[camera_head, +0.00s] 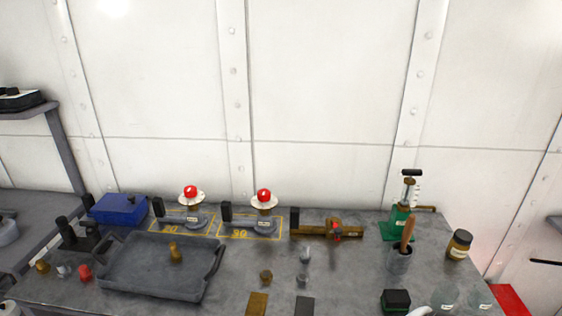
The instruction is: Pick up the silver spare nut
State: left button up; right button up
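Several small silver pieces are on the grey bench (235,290), and I cannot tell for sure which is the spare nut. One short silver piece (302,281) stands front centre, right of a short brass piece (266,277). A taller silver piece (305,254) stands just behind it. Another small silver piece (64,270) is at the left, between a brass piece (43,266) and a red piece (85,273). Neither of my grippers shows in the head view.
A dark tray (213,278) holds a brass piece (176,253). Two red-topped fittings (191,194) (264,197) stand behind. Brass and dark plates lie in front.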

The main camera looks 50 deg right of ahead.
aim_at(302, 279)
jog(key=z, duration=1.65)
